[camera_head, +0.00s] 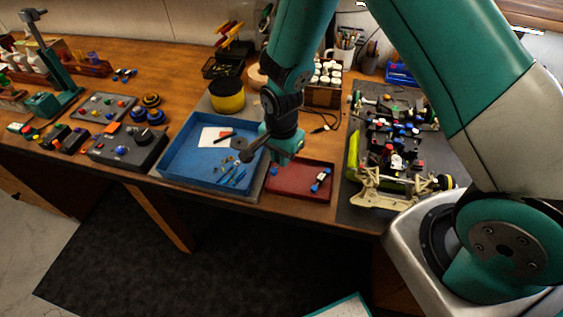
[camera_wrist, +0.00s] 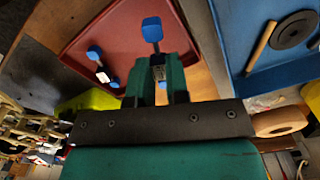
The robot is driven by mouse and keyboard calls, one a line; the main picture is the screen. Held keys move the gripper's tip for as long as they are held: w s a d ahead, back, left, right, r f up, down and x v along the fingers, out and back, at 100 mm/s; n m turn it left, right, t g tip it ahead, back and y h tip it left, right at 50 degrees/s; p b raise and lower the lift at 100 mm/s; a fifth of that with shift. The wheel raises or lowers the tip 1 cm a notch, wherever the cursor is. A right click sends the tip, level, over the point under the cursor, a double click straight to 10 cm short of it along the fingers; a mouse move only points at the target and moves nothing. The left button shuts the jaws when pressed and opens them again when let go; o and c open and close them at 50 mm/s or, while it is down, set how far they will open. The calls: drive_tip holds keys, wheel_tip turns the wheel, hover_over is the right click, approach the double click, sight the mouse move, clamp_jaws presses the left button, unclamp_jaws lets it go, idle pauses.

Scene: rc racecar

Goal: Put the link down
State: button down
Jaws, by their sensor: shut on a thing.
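My gripper (camera_head: 285,155) is over the left part of the red tray (camera_head: 305,168). In the wrist view, my gripper (camera_wrist: 160,72) is shut on a link (camera_wrist: 152,32) with a blue end, which sticks out past the fingertips over the red tray (camera_wrist: 105,20). A second link (camera_head: 321,182), with blue ends and a pale middle, lies in the tray's right part. It also shows in the wrist view (camera_wrist: 102,75). I cannot tell whether the held link touches the tray.
A blue tray (camera_head: 180,180) with a white card and small tools lies left of the red tray. The racecar chassis (camera_head: 385,185) stands on a dark mat to the right. A yellow-black container (camera_head: 227,97) stands behind. The red tray's middle is mostly clear.

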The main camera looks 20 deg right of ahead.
sight(282, 175)
drive_tip(key=shift+f+p, duration=0.45)
drive_tip(key=shift+f, duration=1.75)
drive_tip(key=shift+f, duration=0.2)
drive_tip(key=c, duration=1.4)
unclamp_jaws()
drive_tip(key=shift+r, duration=0.1)
wheel_tip(282, 175, up, 12)
drive_tip(key=b, duration=0.3)
drive_tip(key=shift+b, duration=0.3)
drive_tip(key=s+a+r+n+y, duration=0.3)
drive_tip(key=s+r+n+y, duration=0.1)
drive_tip(key=s+r+n, duration=1.4)
drive_tip(key=shift+s+r+n, duration=0.3)
drive_tip(key=shift+s+r, duration=0.15)
drive_tip(key=shift+s, duration=0.5)
